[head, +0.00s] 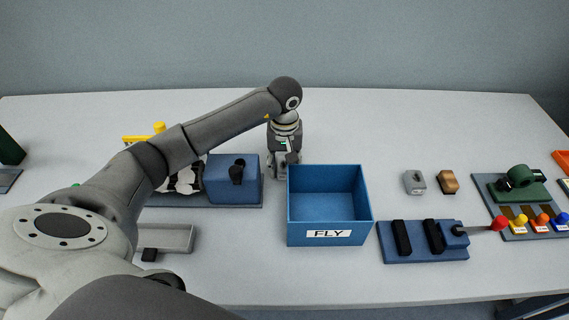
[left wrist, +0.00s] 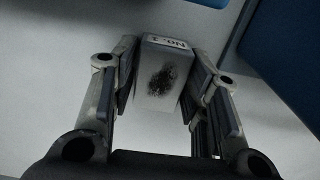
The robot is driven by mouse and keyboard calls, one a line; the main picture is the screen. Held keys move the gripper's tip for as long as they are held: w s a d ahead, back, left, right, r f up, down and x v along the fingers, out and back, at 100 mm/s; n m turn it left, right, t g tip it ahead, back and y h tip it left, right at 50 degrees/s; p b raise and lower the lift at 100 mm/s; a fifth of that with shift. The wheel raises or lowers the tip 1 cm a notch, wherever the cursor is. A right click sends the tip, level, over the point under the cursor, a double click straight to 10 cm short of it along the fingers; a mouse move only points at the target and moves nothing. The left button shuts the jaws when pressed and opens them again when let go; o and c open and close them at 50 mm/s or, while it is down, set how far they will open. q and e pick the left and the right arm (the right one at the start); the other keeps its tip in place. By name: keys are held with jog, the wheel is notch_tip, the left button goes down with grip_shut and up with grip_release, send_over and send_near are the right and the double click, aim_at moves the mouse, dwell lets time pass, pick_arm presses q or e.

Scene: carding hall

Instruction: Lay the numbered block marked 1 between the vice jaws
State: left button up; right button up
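My left gripper (head: 285,172) points down just behind the blue bin, at its left back corner. In the left wrist view its two fingers (left wrist: 162,88) stand on either side of a pale block (left wrist: 160,80) with a dark smudge. The vice is likely the blue base (head: 402,256) with two black jaws (head: 418,237) and a red-knobbed lever (head: 500,223). The gap between the jaws looks empty. My right gripper is out of view.
The open blue bin (head: 330,239) labelled "FLY" stands between my left gripper and the vice. A grey block with a hole (head: 414,183) and a brown block (head: 448,182) lie behind the vice. A green device (head: 517,179) and coloured knobs sit right. A grey tray (head: 178,239) lies left.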

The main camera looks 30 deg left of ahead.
pick_arm(q)
jog(key=shift+o, duration=0.9)
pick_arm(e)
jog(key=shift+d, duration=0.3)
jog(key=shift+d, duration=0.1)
pick_arm(q)
jog(key=shift+r, duration=0.1)
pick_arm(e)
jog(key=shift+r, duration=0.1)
